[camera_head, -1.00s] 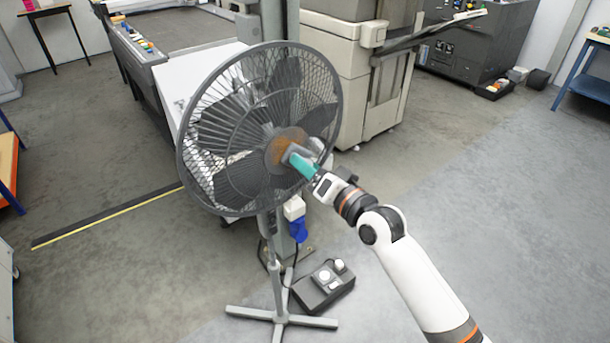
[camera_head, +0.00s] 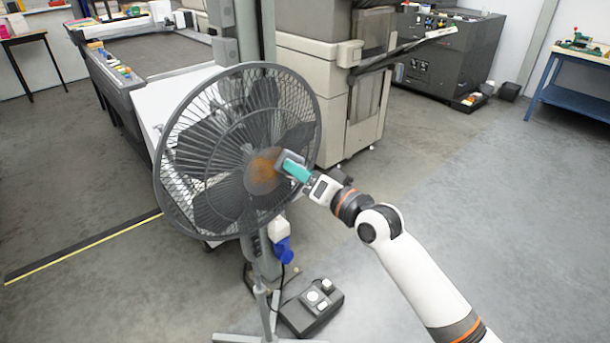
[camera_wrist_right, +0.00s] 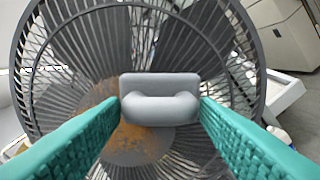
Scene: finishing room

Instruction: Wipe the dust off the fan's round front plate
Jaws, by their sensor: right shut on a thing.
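The grey floor fan (camera_head: 240,150) stands left of centre in the head view. Its round front plate (camera_head: 261,173) carries orange-brown dust, which also shows on the plate in the right wrist view (camera_wrist_right: 122,135). My right gripper (camera_head: 298,172), with teal fingers, is shut on the handle of a grey wiping pad (camera_wrist_right: 160,98). The pad (camera_head: 287,161) is at the right edge of the plate in the head view. Whether it touches the plate or grille, I cannot tell. The pad hides part of the plate in the wrist view. My left gripper is not in view.
A black control box (camera_head: 312,307) with knobs sits on the floor by the fan's base. A blue plug (camera_head: 283,249) hangs by the stand. A large beige machine (camera_head: 325,95) stands behind the fan. The floor at right is clear.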

